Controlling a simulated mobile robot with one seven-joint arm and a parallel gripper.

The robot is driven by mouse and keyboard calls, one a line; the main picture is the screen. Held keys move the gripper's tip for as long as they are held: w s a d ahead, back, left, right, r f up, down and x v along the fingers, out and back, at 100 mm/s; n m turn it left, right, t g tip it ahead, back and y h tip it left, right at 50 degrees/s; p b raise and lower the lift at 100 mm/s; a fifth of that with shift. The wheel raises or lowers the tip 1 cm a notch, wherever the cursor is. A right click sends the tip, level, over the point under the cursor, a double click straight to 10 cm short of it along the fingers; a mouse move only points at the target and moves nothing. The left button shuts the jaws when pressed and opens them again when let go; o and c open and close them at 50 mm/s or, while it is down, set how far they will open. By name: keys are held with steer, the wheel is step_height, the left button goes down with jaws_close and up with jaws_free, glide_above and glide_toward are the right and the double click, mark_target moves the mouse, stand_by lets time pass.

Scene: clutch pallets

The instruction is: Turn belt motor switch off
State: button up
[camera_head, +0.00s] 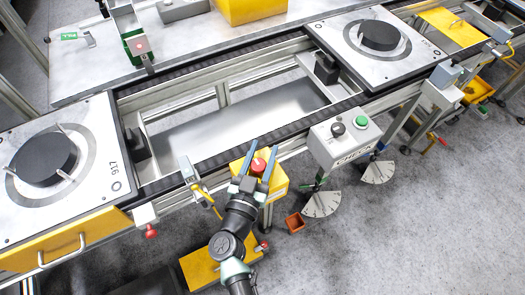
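My gripper (261,157) reaches up from the bottom centre. Its two blue fingers are apart, one on each side of a round red button (258,167) on a yellow box (272,182). I cannot tell whether they touch the button. To the right, a light grey control box (330,148) marked "CHECK" carries a dark knob (338,129) and a green button (361,122). No label shows which of these is the belt motor switch, and the knob's setting is too small to read.
A conveyor frame (225,150) runs behind the boxes. A pallet with a black disc (43,158) stands at the left, another (379,36) at the upper right. Dial plates (321,204) hang below the control box. Grey floor (420,235) is open at the lower right.

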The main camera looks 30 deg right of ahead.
jaws_close()
